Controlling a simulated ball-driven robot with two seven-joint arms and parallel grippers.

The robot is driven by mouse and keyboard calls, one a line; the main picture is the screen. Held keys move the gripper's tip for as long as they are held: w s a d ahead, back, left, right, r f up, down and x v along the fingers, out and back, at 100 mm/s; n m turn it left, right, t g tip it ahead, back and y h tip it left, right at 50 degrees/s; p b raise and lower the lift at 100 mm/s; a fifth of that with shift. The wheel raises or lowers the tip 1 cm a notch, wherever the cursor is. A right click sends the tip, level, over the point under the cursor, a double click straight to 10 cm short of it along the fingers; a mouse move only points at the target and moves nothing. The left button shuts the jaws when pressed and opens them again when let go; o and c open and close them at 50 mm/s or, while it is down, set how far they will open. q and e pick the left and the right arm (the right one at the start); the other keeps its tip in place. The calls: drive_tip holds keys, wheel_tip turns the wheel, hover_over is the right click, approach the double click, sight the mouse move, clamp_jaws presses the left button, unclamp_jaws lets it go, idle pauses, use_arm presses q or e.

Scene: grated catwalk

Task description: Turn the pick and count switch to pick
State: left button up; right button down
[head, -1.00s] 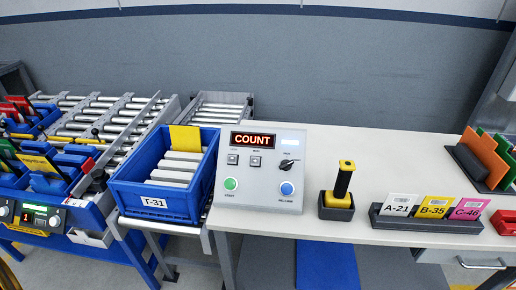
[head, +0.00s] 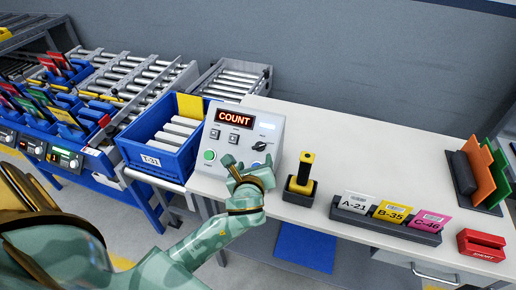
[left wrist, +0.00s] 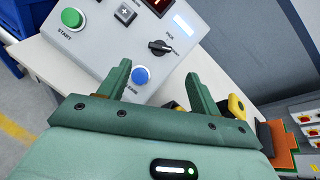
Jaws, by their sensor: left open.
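The grey control box (head: 222,166) stands on the white table, its display (head: 235,117) reading COUNT. The black rotary switch (head: 259,146) is on the right of its sloped face; it also shows in the left wrist view (left wrist: 162,47), with a PICK label above it. My left gripper (head: 249,168) is at the box's lower right front. In the left wrist view the left gripper (left wrist: 158,72) is open and empty, with the blue button (left wrist: 141,74) seen between its fingers. The switch lies beyond the fingertips, apart from them. My right gripper is not in view.
A green START button (head: 209,155) is at the box's lower left. A blue tote (head: 155,160) stands left of the box. Right of the box are a black-and-yellow handheld device (head: 301,180) in a holder and a card rack (head: 385,224).

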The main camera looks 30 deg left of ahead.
sight(258, 146)
use_arm(q)
drive_tip(key=b+x, duration=0.2)
drive_tip(key=x, duration=0.9)
drive_tip(key=shift+w+a, duration=0.1)
drive_tip(key=shift+w, duration=0.1)
drive_tip(key=c, duration=1)
